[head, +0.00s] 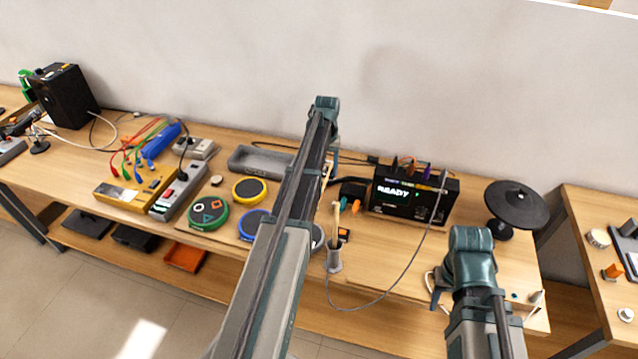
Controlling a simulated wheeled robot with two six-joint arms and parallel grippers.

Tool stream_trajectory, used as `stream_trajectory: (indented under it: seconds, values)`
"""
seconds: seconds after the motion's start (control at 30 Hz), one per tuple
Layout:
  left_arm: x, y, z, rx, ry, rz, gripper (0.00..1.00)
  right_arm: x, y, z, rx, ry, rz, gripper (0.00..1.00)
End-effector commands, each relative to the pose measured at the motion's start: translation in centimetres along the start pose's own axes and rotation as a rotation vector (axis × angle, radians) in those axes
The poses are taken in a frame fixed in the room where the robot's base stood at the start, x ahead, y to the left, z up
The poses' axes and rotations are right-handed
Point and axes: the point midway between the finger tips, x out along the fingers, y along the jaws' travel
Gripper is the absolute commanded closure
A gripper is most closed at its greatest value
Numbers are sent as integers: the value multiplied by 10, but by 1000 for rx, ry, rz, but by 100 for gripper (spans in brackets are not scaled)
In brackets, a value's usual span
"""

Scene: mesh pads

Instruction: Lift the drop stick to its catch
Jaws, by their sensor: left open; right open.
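Pale wooden sticks (337,220) stand upright in a small grey holder (334,262) near the bench's front edge. I cannot tell for sure which one is the drop stick, and no catch can be made out. My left arm rises across the middle and hides part of the bench. My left gripper (331,172) is mostly hidden behind it, open, above the bench beyond the holder. My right gripper (437,288) is partly hidden behind its arm, open, low over the right front of the bench. Neither is seen holding anything.
A black box with a lit "READY" screen (405,208) stands behind the holder, with a grey cable looping to the front. A black drum pad (516,204) stands to its right. Round pads (209,213) and a grey tray (252,160) lie left of my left arm.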

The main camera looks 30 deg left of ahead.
Motion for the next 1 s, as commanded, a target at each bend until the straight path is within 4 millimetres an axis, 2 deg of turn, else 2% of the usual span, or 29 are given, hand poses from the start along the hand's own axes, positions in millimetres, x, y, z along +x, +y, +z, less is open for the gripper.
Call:
stream_trajectory:
  seconds: [0.03, 0.13, 0.47, 0.67, 1.0]
  values:
    - [-7, -14, -12, -21, 1, 3, 40, -6, 1, 0, 0, 0, 0, 50]
    - [-8, -26, -18, -40, 4, 7, 40, -8, 1, 0, 0, 0, 0, 50]
    - [-1, -28, -17, -43, 4, 7, 40, -1, 0, 0, 0, 0, 0, 50]
    - [16, -28, -17, -42, 4, 7, 40, 16, -2, -1, 1, 0, 0, 50]
    - [63, -27, -17, -42, 4, 7, 40, 63, -6, -4, 2, 0, 0, 50]
